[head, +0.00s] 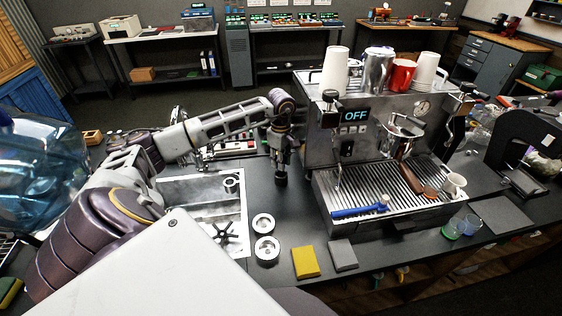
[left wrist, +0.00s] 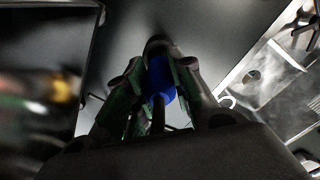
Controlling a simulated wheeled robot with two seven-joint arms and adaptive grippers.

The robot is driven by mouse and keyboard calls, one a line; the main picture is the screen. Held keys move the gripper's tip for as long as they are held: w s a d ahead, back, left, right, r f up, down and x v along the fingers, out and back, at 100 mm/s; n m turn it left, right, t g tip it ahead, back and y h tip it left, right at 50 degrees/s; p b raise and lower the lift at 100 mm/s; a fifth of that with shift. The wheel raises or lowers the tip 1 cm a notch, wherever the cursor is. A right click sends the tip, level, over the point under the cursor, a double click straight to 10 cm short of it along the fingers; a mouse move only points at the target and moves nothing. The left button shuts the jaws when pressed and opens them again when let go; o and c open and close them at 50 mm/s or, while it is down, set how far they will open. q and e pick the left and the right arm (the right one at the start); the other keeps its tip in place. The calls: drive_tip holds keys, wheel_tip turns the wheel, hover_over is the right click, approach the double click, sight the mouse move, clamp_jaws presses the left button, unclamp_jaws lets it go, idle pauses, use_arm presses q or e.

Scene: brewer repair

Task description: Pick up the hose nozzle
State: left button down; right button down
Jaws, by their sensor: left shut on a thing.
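My left gripper (head: 281,160) points down over the dark counter, just left of the espresso machine. In the left wrist view its two fingers (left wrist: 160,85) are shut on the hose nozzle (left wrist: 160,78), which shows as a blue body with a dark rounded end. In the head view the nozzle's dark tip (head: 281,179) shows below the fingers. I cannot tell whether the tip touches the counter. The fingers hide much of the nozzle. My right gripper is not in view.
The espresso machine (head: 345,118) stands close on the right, with cups on top and a blue-handled tool (head: 355,211) on its tray. A sink tray (head: 205,190), two metal rings (head: 264,223), a yellow pad (head: 305,262) and a grey pad (head: 342,255) lie nearer.

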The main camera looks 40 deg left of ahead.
use_arm(q)
drive_tip(key=shift+r, duration=0.1)
drive_tip(key=shift+r+b, duration=1)
drive_tip(key=shift+r, duration=3.9)
drive_tip(key=shift+r, duration=0.2)
drive_tip(key=shift+r+p, duration=2.25)
drive_tip(key=shift+r, duration=0.55)
drive_tip(key=shift+w+d+f+b, duration=0.1)
drive_tip(key=shift+w+d+b, duration=0.05)
drive_tip(key=shift+b, duration=0.2)
